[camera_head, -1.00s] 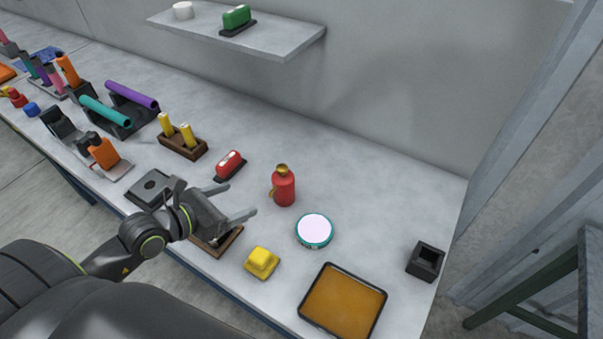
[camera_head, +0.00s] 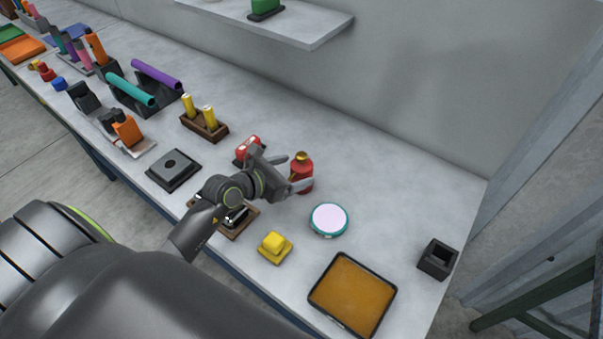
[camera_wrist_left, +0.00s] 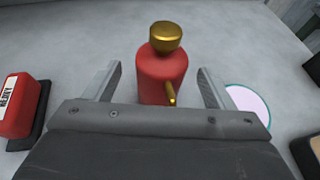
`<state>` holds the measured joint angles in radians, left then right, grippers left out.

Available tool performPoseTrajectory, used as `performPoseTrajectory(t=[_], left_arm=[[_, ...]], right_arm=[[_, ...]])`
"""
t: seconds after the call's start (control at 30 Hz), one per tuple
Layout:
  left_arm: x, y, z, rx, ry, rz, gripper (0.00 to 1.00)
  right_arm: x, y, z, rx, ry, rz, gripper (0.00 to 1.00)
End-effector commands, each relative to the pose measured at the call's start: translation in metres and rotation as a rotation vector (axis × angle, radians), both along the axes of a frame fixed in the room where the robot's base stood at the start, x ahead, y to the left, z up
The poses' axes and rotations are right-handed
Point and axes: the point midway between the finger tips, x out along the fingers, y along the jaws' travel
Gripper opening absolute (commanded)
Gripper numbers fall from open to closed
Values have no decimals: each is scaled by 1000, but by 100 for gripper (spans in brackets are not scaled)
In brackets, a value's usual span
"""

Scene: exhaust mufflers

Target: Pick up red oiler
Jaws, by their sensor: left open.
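The red oiler (camera_head: 303,175) stands upright on the grey workbench, with a brass cap on top and a brass spout at its side. It also shows in the left wrist view (camera_wrist_left: 162,78), in the middle ahead of the jaws. My left gripper (camera_head: 296,171) is open at the oiler, with its two fingers spread to either side of the body. In the left wrist view a gap shows between each finger and the oiler. The oiler's lower part is hidden by the gripper there. My right gripper is not in view.
A red block marked READY (camera_wrist_left: 20,105) on a dark base stands left of the oiler. A white-topped teal disc (camera_head: 329,219) lies to its right, near a yellow block (camera_head: 275,246) and an orange tray (camera_head: 352,294). Bench behind the oiler is clear.

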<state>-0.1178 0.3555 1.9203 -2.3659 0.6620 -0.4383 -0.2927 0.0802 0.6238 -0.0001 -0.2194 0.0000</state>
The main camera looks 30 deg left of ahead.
Motion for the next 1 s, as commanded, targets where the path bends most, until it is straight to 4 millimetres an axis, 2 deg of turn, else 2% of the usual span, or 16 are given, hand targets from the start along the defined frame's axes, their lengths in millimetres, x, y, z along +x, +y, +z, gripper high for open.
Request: performPoseTrajectory(t=[0.23, 0.4, 0.7, 1.0], left_arm=[[27, -12, -6, -4, -1, 0, 77], [41, -17, -15, -2, 0, 1, 77], [43, -18, -17, 0, -1, 0, 77], [43, -17, -17, 0, -1, 0, 38]], right_arm=[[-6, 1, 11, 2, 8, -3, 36], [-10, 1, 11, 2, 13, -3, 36], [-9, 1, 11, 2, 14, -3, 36], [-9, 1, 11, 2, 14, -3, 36]])
